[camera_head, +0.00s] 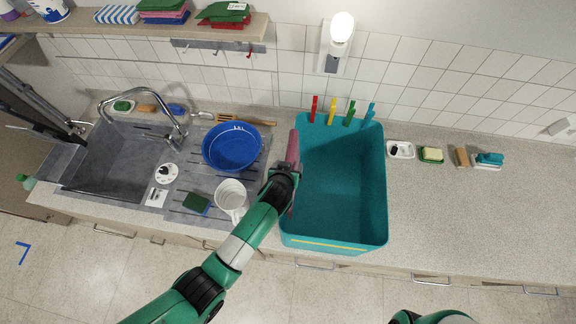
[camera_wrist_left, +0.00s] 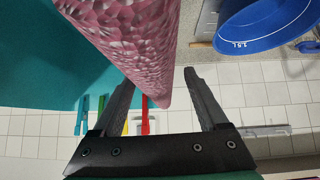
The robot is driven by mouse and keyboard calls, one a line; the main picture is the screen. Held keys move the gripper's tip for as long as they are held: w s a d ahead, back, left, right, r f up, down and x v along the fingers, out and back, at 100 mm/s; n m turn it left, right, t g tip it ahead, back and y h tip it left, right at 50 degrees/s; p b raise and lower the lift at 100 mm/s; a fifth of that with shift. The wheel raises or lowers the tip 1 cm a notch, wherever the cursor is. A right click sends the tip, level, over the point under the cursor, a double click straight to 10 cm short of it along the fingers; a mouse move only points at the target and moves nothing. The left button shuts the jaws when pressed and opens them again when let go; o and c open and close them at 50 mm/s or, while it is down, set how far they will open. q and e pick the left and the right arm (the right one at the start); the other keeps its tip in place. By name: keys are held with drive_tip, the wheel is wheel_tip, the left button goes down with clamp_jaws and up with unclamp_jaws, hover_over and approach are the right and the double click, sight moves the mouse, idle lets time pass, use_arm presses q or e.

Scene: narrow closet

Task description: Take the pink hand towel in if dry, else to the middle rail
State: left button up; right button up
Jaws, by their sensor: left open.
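The pink hand towel (camera_head: 293,148) shows in the head view as a narrow strip at the left rim of the teal bin (camera_head: 345,175). In the left wrist view the textured pink towel (camera_wrist_left: 130,40) comes down from the top, with its lower end near the space between my fingers. My left gripper (camera_wrist_left: 165,90) is open; I cannot tell whether a finger touches the towel. In the head view my left arm hides part of the towel. Whether it is damp or dry cannot be told. My right gripper is outside both views. No middle rail is identifiable.
Several coloured clothespins (camera_head: 332,111) sit along the bin's back rim. A blue basin (camera_head: 232,146) and white mug (camera_head: 230,197) stand left, beside the sink (camera_head: 112,163). A shelf (camera_head: 130,32) crosses the upper left.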

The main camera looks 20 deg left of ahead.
use_arm(q)
drive_tip(key=p+v, duration=0.3)
drive_tip(key=v, duration=0.8)
drive_tip(key=shift+s+r, duration=0.15)
drive_tip(key=shift+r, duration=0.1)
